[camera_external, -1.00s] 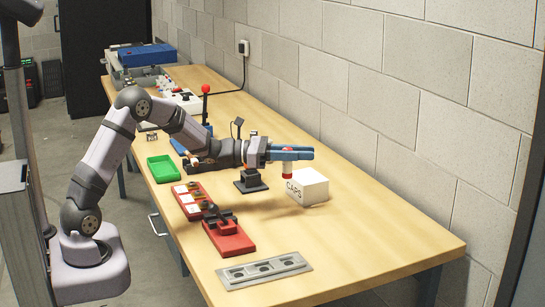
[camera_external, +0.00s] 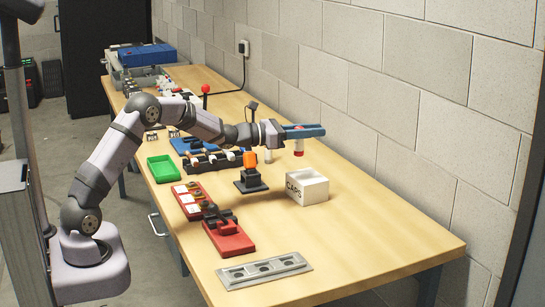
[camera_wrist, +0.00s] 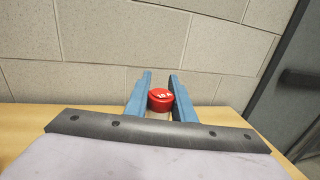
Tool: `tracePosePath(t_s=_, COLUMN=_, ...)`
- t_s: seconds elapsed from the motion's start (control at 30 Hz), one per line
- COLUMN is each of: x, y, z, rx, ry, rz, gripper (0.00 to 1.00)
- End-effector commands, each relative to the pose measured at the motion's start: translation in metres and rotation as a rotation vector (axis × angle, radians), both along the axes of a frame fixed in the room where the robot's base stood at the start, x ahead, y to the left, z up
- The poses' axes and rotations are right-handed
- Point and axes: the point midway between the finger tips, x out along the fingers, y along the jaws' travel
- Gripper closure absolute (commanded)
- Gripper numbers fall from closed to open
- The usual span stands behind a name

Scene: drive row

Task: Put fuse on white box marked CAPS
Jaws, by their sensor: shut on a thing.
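A black stand with an orange top (camera_external: 249,160) is left of the box. A red fixture (camera_external: 229,238), a red tray (camera_external: 190,200), a green tray (camera_external: 170,172) and a grey plate (camera_external: 264,270) lie nearby. A block wall (camera_external: 420,110) runs behind. The table right of the box is clear.

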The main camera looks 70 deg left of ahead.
Motion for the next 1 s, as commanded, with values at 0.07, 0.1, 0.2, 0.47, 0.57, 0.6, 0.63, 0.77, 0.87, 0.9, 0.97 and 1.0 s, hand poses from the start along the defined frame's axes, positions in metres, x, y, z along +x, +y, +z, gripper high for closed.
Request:
tracePosePath(t_s=0.07, x=0.0, y=0.0, z=-0.013, rx=-0.003, ry=0.002, rz=-0.001, gripper=1.0)
tracePosePath(t_s=0.1, x=0.0, y=0.0, z=-0.018, rx=-0.002, ry=0.002, rz=-0.001, gripper=1.0)
tracePosePath(t_s=0.2, x=0.0, y=0.0, z=-0.027, rx=-0.001, ry=-0.001, rz=-0.001, gripper=1.0)
tracePosePath(t_s=0.47, x=0.0, y=0.0, z=-0.034, rx=0.0, ry=-0.002, rz=-0.001, gripper=1.0)
tracePosePath(t_s=0.57, x=0.0, y=0.0, z=-0.041, rx=-0.002, ry=-0.001, rz=-0.001, gripper=1.0)
tracePosePath(t_s=0.6, x=0.0, y=0.0, z=-0.046, rx=-0.002, ry=0.0, rz=-0.001, gripper=1.0)
tracePosePath(t_s=0.63, x=0.0, y=0.0, z=-0.049, rx=-0.003, ry=0.002, rz=-0.001, gripper=1.0)
tracePosePath(t_s=0.77, x=0.0, y=0.0, z=-0.064, rx=-0.002, ry=0.0, rz=-0.001, gripper=1.0)
tracePosePath(t_s=0.87, x=0.0, y=0.0, z=-0.069, rx=0.0, ry=-0.001, rz=-0.001, gripper=1.0)
tracePosePath(t_s=0.9, x=0.0, y=0.0, z=-0.07, rx=0.001, ry=-0.002, rz=-0.001, gripper=1.0)
tracePosePath(t_s=0.97, x=0.0, y=0.0, z=-0.069, rx=0.001, ry=-0.002, rz=-0.001, gripper=1.0)
tracePosePath(t_s=1.0, x=0.0, y=0.0, z=-0.069, rx=0.001, ry=-0.002, rz=-0.001, gripper=1.0)
